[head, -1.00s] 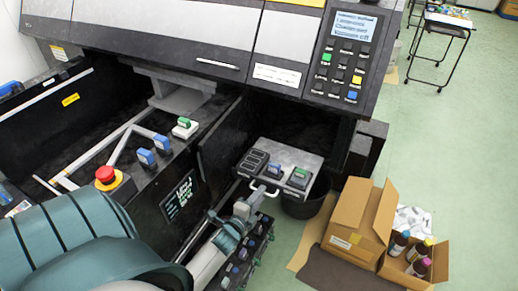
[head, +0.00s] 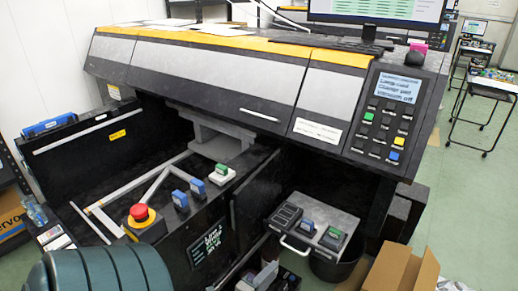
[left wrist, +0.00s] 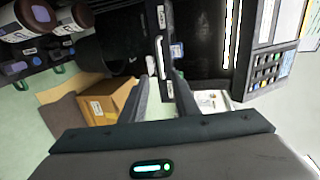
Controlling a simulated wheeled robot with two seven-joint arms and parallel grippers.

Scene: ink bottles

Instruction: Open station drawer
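The station drawer (head: 336,222) is a grey-topped unit below the machine's right part, jutting forward, with black slots and blue and green blocks on top. Its pale bar handle (head: 296,246) is on the front. In the left wrist view the handle (left wrist: 160,57) lies just beyond and between the fingertips of my left gripper (left wrist: 160,82). That gripper is open with nothing between its fingers; whether it touches the handle I cannot tell. My right gripper is not in view.
A cardboard box (head: 400,270) stands on the floor right of the drawer; it also shows in the left wrist view (left wrist: 108,100). Dark bottles (left wrist: 45,20) are at the wrist view's upper left. A red emergency button (head: 140,213) is left.

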